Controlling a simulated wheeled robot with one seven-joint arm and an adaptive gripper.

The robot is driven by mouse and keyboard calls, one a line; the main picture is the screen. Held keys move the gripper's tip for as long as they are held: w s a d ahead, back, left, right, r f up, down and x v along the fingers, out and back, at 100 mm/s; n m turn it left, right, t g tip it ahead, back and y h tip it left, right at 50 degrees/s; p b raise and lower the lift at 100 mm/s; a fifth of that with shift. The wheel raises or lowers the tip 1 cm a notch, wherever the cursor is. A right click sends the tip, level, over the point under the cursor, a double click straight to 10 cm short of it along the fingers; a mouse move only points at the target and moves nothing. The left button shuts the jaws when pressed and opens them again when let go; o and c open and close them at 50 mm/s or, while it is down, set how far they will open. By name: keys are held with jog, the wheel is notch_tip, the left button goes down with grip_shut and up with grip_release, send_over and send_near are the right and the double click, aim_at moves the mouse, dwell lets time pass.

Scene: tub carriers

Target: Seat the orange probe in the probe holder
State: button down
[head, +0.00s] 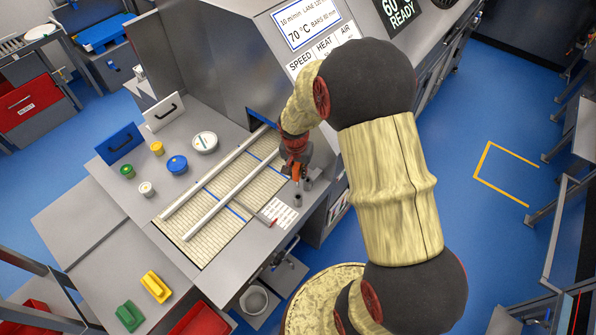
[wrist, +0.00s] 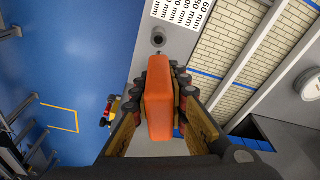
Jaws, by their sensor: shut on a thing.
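The orange probe (wrist: 159,105) is held between the fingers of my gripper (wrist: 160,90), which is shut on it. In the head view the probe (head: 296,172) shows as a small orange piece below my gripper (head: 295,160), over the right edge of the conveyor bench. Two small dark grey cups stand just below it there, one nearer (head: 297,200) and one closer to the probe (head: 307,185). The wrist view shows a round cup with a dark opening (wrist: 158,39) beyond the probe's far end, apart from it. I cannot tell which cup is the probe holder.
A printed label sheet (head: 280,212) and a red-tipped pen-like item (head: 272,222) lie beside the cups. The slatted conveyor (head: 215,235) with metal rails is left of them. Coloured tubs, such as a blue one (head: 177,165), stand farther left. The machine housing rises behind.

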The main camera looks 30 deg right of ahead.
jog(key=shift+s, duration=0.1)
jog(key=b, duration=0.5)
send_over(299, 194)
jog(key=shift+s+a+f, duration=0.1)
jog(key=shift+a+f, duration=0.05)
jog(key=shift+f, duration=1.3)
jog(key=shift+s+a+f, duration=0.1)
jog(key=shift+f, duration=1.35)
jog(key=shift+b, duration=0.65)
jog(key=shift+f+b, duration=2.5)
jog(key=shift+f, duration=0.55)
jog(key=c, duration=1.7)
grip_release()
jog(key=shift+o, duration=0.2)
jog(key=shift+r, duration=0.1)
jog(key=r, duration=0.4)
jog(key=a+r, duration=0.1)
jog(key=r, duration=0.2)
jog(key=s+r, duration=0.1)
jog(key=r, duration=0.3)
jog(key=shift+s+a+r, duration=0.1)
jog(key=shift+a+r, duration=0.05)
jog(key=shift+r, duration=0.2)
